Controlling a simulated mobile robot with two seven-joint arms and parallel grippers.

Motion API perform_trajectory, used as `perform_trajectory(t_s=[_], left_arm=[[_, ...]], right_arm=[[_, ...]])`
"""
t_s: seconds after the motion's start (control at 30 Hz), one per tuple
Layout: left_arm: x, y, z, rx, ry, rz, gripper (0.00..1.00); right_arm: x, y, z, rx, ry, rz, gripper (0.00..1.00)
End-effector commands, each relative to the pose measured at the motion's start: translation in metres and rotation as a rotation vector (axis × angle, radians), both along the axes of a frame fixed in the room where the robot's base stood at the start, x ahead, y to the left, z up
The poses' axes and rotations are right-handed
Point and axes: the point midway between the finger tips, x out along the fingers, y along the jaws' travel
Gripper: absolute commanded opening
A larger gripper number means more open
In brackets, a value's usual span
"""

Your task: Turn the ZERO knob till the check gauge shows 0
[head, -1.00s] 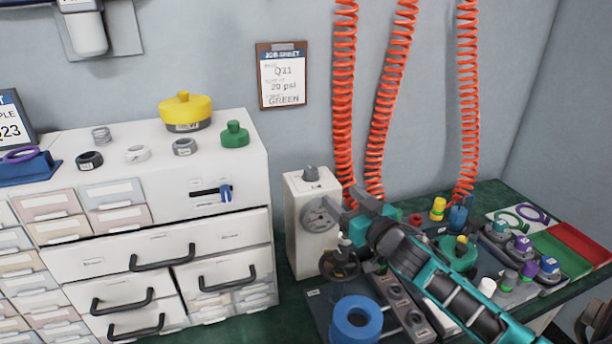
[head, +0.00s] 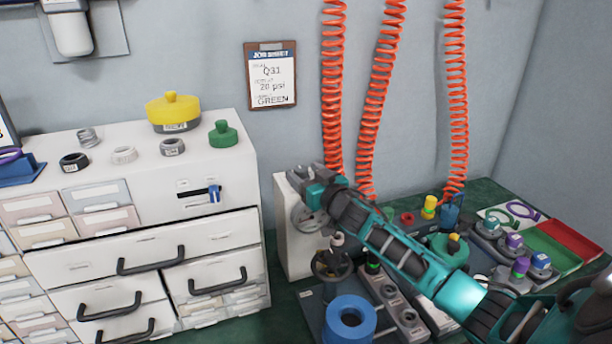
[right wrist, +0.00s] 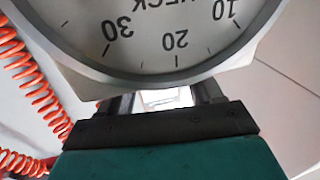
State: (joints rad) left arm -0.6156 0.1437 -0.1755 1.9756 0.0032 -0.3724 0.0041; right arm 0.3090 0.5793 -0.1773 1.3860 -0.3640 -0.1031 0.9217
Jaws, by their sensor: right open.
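The white check gauge box (head: 292,250) stands on the bench right of the drawer cabinet. Its round dial (head: 303,216) is partly covered by my right arm. In the right wrist view the dial (right wrist: 180,30) is large and upside down, with 10, 20 and 30 readable; no needle shows in the visible part. My right gripper (head: 301,180) is at the top of the box, where it hides the ZERO knob. In the right wrist view the gripper (right wrist: 165,98) has its two fingers apart, with a pale surface between them. My left gripper is out of view.
The white drawer cabinet (head: 150,225) is at the left. Several fittings and a red tray (head: 572,240) are at the right.

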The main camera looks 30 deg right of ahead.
Motion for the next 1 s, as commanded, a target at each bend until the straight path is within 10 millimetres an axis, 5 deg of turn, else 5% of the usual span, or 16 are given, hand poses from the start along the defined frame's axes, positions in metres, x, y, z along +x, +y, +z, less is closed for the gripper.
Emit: perform_trajectory(t_s=[0.27,0.83,1.0], left_arm=[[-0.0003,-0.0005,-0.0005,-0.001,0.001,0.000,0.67],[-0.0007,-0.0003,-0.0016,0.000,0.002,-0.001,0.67],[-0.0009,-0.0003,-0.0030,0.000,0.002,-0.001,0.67]], right_arm=[[0.0011,0.0002,0.0004,0.000,-0.001,0.000,0.65],[0.0009,0.0001,0.0003,0.000,-0.001,0.000,0.11],[0.0013,0.0015,0.0002,0.002,-0.004,-0.011,0.09]])
